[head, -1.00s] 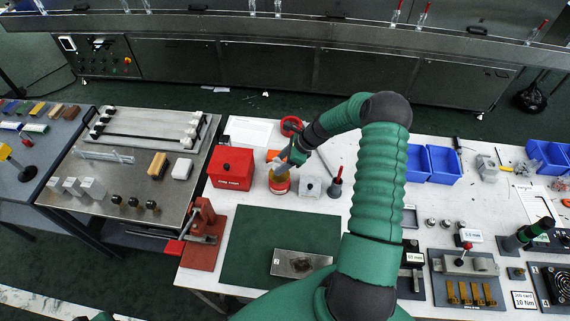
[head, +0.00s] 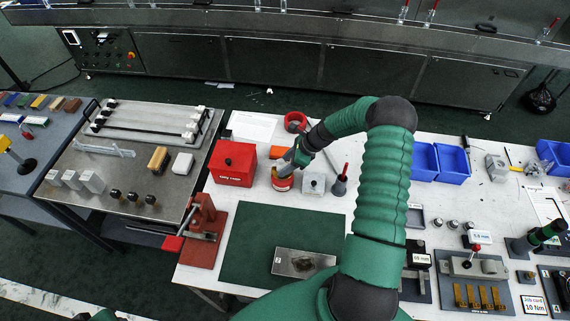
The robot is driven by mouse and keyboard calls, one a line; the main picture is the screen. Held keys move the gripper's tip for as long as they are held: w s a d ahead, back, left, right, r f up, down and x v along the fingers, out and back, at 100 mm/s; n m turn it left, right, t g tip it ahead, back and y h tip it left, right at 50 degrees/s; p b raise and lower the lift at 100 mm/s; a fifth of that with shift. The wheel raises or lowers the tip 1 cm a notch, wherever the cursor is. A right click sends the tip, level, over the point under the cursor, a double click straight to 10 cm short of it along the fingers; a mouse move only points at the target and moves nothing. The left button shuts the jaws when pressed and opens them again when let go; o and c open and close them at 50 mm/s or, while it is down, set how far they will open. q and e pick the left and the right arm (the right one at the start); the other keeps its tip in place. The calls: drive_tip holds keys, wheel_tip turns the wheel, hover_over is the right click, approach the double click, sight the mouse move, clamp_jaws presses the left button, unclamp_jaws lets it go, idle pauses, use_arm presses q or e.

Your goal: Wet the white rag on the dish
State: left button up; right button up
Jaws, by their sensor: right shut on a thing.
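A red round can (head: 282,184) with an amber dish (head: 281,173) on top stands on the white bench, right of the red box. My right gripper (head: 285,165) reaches down over this dish, at or just above it. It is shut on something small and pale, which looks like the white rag. The fingers hide most of the rag and much of the dish, so I cannot tell whether the rag touches the dish. My left gripper is out of view.
A red lidded box (head: 232,165) stands close left of the can. A green mat (head: 250,245) with a metal plate (head: 303,263) lies in front. Blue bins (head: 453,163) stand further right.

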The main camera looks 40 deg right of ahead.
sight(286, 164)
drive_tip(key=shift+d+f, duration=0.3)
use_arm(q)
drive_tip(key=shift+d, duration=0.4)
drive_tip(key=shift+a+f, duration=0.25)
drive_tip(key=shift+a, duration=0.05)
use_arm(e)
drive_tip(key=shift+a+f, duration=0.15)
drive_tip(key=shift+a, duration=0.1)
use_arm(q)
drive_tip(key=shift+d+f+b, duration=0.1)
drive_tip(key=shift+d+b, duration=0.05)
drive_tip(key=shift+b, duration=0.25)
use_arm(e)
drive_tip(key=shift+d+f, duration=0.15)
drive_tip(key=shift+f, duration=0.15)
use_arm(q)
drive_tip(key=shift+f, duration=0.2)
use_arm(e)
drive_tip(key=shift+f, duration=0.25)
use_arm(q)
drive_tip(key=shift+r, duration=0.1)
use_arm(e)
drive_tip(key=shift+r, duration=0.1)
